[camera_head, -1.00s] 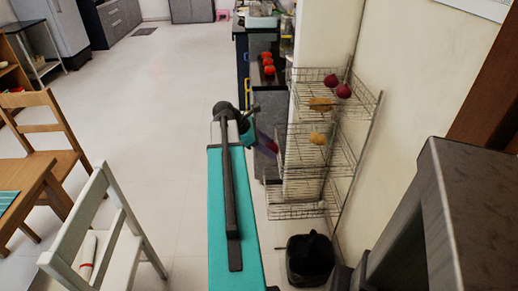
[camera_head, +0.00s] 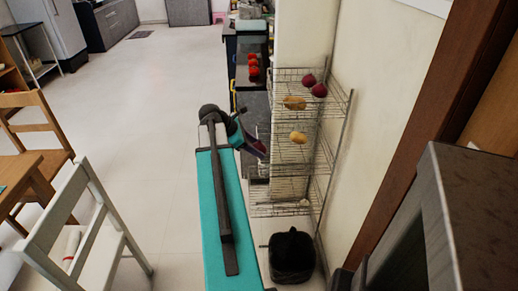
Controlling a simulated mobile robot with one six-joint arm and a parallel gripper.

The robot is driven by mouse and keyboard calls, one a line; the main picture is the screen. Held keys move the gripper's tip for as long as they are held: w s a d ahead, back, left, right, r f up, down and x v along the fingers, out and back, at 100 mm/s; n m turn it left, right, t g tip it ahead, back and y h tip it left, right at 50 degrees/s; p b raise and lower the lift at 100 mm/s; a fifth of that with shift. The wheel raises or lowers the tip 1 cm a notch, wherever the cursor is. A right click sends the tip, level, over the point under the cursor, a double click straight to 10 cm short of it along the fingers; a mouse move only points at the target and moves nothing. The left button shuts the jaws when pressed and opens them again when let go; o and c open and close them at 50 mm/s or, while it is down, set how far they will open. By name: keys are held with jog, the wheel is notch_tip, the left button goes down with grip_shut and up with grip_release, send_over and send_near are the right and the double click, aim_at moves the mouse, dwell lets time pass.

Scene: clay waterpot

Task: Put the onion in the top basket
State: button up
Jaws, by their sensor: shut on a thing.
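A wire rack with stacked baskets stands against the wall, right of my arm. Its top basket (camera_head: 338,101) holds two dark red onions (camera_head: 319,90) and a yellowish potato (camera_head: 295,103). My gripper (camera_head: 260,149) is at the left side of the rack, about level with the middle basket (camera_head: 318,160) in the picture. It is shut on a small dark reddish thing, which looks like the onion (camera_head: 260,146). My gripper hides much of it. Whether my gripper touches the rack is unclear.
Another potato (camera_head: 299,138) lies in the middle basket, and a small pale thing (camera_head: 304,202) in the bottom one. A black bin (camera_head: 292,258) stands below. Red round things (camera_head: 253,70) lie on the counter behind. A white chair (camera_head: 85,230) stands left; open floor lies between.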

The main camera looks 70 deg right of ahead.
jog(key=w+a+r+n+t+h, duration=0.1)
jog(key=w+a+r+n+t, duration=0.25)
jog(key=w+a, duration=0.55)
jog(key=w+a+r+n+t, duration=0.2)
jog(key=w+a+n, duration=0.2)
jog(key=w+a, duration=0.55)
jog(key=w+a+r+n+t+h, duration=0.15)
jog(key=w+a+n+t, duration=0.35)
jog(key=w, duration=0.8)
jog(key=w+a+r+n+t+y, duration=0.1)
jog(key=w+a+r+n, duration=0.1)
jog(key=a, duration=0.8)
jog(key=w+a+r+n+y, duration=0.2)
jog(key=w+a+r+n, duration=0.1)
jog(key=a, duration=0.8)
jog(key=w+a+r+n+t+y, duration=0.1)
jog(key=w+a+n, duration=0.3)
jog(key=a, duration=0.6)
jog(key=shift+w+a+r+t+y+b, duration=0.15)
jog(key=shift+w+r+t, duration=0.05)
jog(key=shift+w+r, duration=0.25)
jog(key=shift+w+a+r+t+y+b, duration=0.15)
jog(key=shift+w+r, duration=0.15)
jog(key=shift+w, duration=0.15)
jog(key=a+f+n+y+b, duration=0.1)
jog(key=a+f+n+b, duration=0.1)
jog(key=a, duration=0.4)
jog(key=shift+a+b, duration=0.15)
jog(key=shift+b, duration=0.7)
